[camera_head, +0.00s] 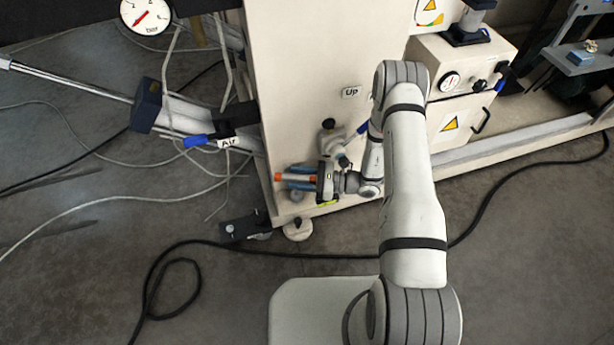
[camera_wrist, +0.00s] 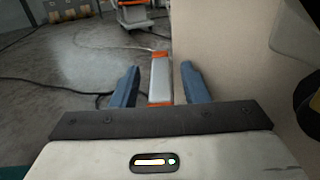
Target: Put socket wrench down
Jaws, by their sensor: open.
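My gripper (camera_head: 291,178) is low beside the cream machine cabinet and points left. In the wrist view its two blue fingers (camera_wrist: 159,74) stand apart. A long grey piece with orange parts (camera_wrist: 160,80), probably the socket wrench, lies between them, with visible space on both sides. Its orange end (camera_head: 278,177) also shows in the head view, just past the fingertips. Its near end is hidden behind the gripper's dark front plate. I cannot tell what it rests on.
The cream cabinet (camera_head: 303,75) stands close to my gripper, with an "Up" label and a valve (camera_head: 331,138) just above. A cylinder with an "Air" label (camera_head: 228,142) and loose hoses are at left. A black cable (camera_head: 300,254) crosses the grey floor.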

